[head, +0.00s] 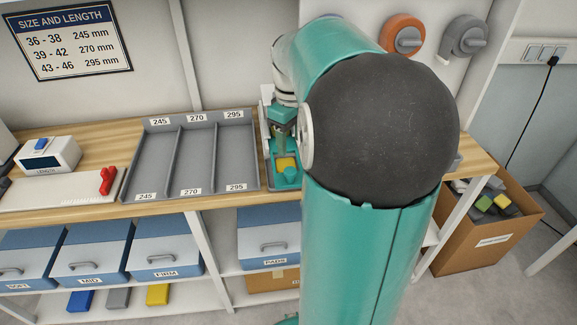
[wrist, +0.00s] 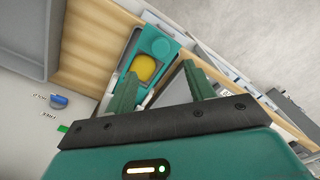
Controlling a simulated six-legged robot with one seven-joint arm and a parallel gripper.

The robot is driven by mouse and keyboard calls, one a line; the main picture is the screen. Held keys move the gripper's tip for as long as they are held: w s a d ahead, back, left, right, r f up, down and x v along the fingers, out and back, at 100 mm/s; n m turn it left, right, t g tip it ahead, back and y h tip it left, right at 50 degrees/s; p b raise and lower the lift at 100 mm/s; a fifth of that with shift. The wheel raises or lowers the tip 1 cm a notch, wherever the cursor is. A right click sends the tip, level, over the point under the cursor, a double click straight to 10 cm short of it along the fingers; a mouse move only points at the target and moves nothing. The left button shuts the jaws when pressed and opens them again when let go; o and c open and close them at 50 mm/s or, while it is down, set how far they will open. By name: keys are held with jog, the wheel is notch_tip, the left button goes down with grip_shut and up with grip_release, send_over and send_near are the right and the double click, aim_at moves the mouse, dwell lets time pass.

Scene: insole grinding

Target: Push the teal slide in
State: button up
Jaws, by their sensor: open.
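The teal slide (head: 291,183) sticks out toward the front of the bench, just right of the grey tray, with a yellow pad (head: 287,163) on it. In the wrist view the teal slide (wrist: 157,42) lies beyond my fingertips, and the yellow pad (wrist: 145,69) shows between them. My gripper (wrist: 163,68) is open, with nothing between its fingers. In the head view my gripper (head: 283,143) is over the slide's back part, and my arm hides much of the machine around it. I cannot tell whether a finger touches the slide.
The grey sorting tray (head: 190,122) stands to the left, with a length gauge (head: 47,158) beyond it. Blue drawers (head: 166,247) sit under the bench. A cardboard box (head: 487,238) of scraps stands on the floor at right.

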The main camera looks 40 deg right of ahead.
aim_at(290, 170)
notch_tip(290, 170, down, 9)
jog(key=shift+f, duration=0.2)
